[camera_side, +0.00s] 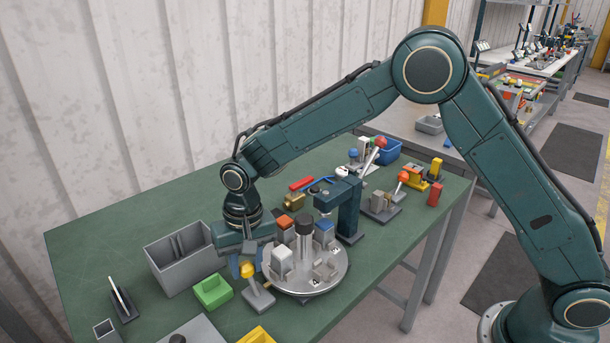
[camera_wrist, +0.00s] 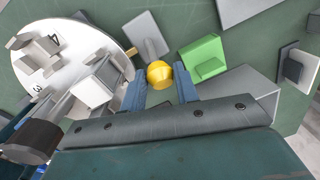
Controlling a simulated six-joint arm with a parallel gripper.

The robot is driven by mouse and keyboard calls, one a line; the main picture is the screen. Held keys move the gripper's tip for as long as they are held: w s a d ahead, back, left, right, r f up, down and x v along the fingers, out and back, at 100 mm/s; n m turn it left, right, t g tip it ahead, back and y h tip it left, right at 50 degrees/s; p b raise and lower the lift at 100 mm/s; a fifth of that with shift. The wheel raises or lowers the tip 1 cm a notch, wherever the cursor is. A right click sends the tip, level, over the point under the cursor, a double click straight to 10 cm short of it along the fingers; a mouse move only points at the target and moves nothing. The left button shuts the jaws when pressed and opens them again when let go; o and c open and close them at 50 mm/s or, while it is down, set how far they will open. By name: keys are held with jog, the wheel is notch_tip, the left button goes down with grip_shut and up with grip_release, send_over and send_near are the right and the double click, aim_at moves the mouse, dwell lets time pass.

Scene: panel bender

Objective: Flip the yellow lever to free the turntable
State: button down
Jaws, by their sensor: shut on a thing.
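The yellow lever has a round yellow knob (camera_side: 248,270) on a short stem above a grey base plate (camera_side: 259,298), at the front left of the turntable (camera_side: 302,289). My gripper (camera_side: 246,266) reaches down from above and is shut on the knob. In the wrist view the yellow knob (camera_wrist: 160,74) sits between the two blue fingers, with the grey base plate (camera_wrist: 147,35) beyond it. The round light turntable (camera_wrist: 88,42) shows numbered stations and lies just left of the lever there. The knob hides most of the stem.
Grey, orange-topped and blue-topped blocks and a dark-capped post (camera_side: 304,234) rise from the turntable. A dark bender frame (camera_side: 349,210) stands behind it.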

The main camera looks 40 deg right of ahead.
aim_at(251, 280)
jog(key=shift+s+r, duration=0.1)
jog(key=shift+s, duration=0.05)
jog(key=shift+s+r+t, duration=0.2)
jog(key=shift+s+t, duration=0.55)
jog(key=shift+t, duration=0.55)
jog(key=s+t, duration=0.2)
jog(key=t, duration=0.1)
jog(key=shift+s+f+t, duration=0.25)
jog(key=shift+s+t, duration=0.8)
jog(key=shift+t, duration=0.55)
jog(key=shift+s+f+t, duration=0.25)
jog(key=shift+s+t, duration=0.2)
jog(key=shift+t, duration=0.35)
jog(key=shift+s+f+t, duration=0.2)
jog(key=shift+s+t, duration=0.2)
jog(key=shift+t, duration=0.4)
jog(key=shift+s, duration=0.1)
jog(key=c, duration=1.1)
grip_release()
jog(key=shift+f, duration=0.1)
jog(key=shift+o, duration=0.2)
jog(key=shift+s, duration=0.15)
